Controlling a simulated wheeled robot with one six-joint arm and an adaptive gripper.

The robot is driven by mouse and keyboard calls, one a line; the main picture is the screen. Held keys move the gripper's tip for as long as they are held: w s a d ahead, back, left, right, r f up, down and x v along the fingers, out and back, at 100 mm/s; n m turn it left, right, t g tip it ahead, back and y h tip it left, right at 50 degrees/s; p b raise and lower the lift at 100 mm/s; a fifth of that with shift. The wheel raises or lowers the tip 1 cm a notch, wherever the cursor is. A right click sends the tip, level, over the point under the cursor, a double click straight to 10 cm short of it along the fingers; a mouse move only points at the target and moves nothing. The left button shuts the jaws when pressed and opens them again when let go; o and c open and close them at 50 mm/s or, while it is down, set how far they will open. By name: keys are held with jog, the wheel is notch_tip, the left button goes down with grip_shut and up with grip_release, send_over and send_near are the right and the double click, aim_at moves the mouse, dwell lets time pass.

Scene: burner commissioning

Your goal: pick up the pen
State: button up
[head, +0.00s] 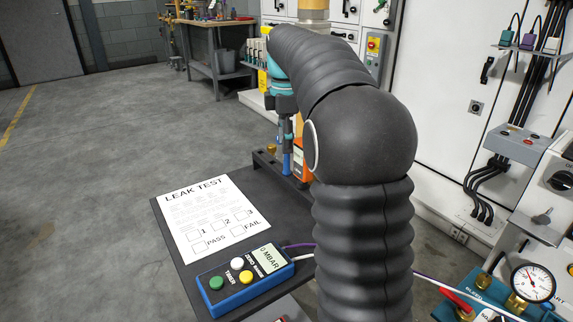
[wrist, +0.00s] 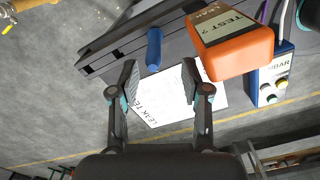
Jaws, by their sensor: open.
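The pen (wrist: 153,48) is a blue cylinder, seen in the wrist view just beyond and between the fingertips. In the head view it shows as a blue upright piece (head: 287,163) below my gripper (head: 286,138), partly hidden. My gripper also shows in the wrist view (wrist: 159,74), with its two dark fingers spread apart and nothing between the pads. The pen looks apart from both fingers.
An orange tester (wrist: 230,45) stands close to the right of the pen. A leak test sheet (head: 211,219) and a blue button box (head: 245,279) with a display lie on the dark table (head: 170,240). A dark raised rail (head: 264,160) runs along its far edge.

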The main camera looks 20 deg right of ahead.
aim_at(287, 172)
jog(key=shift+w+d+f+b, duration=0.15)
jog(key=shift+f+b, duration=0.05)
jog(key=shift+f, duration=1.4)
jog(key=shift+w+d+f+b, duration=0.1)
jog(key=shift+w+f+b, duration=0.1)
jog(key=shift+f, duration=1.4)
grip_shut()
